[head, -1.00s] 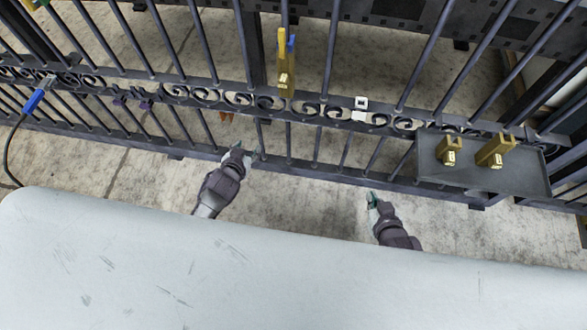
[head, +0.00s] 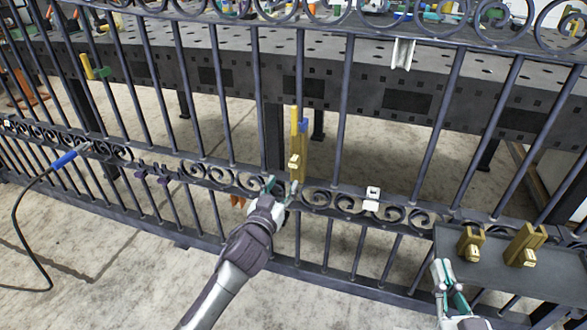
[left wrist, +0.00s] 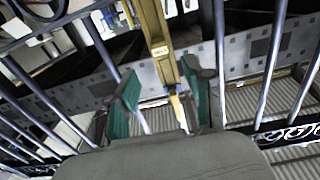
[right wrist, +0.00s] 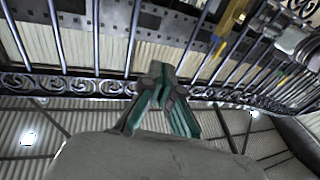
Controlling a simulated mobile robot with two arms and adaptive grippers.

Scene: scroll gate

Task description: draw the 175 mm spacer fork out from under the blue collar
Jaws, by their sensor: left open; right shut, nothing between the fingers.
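A tall yellow spacer fork (head: 295,150) stands upright against a bar of the gate, above the scroll band. The small blue collar (head: 303,126) sits beside its upper part on that bar. My left gripper (head: 281,188) is open just below the fork's lower end. In the left wrist view the fork (left wrist: 158,45) rises beyond the spread left fingers (left wrist: 160,88); I cannot tell if they touch it. My right gripper (head: 450,270) is shut and empty in front of the tray; its closed fingers also show in the right wrist view (right wrist: 160,80).
A dark tray (head: 490,283) on the gate at right holds two shorter yellow forks (head: 470,245) (head: 523,246). A white block (head: 372,198) sits on the scroll band. A blue-handled tool (head: 65,160) with a cable is at left. A perforated table (head: 240,75) stands behind the bars.

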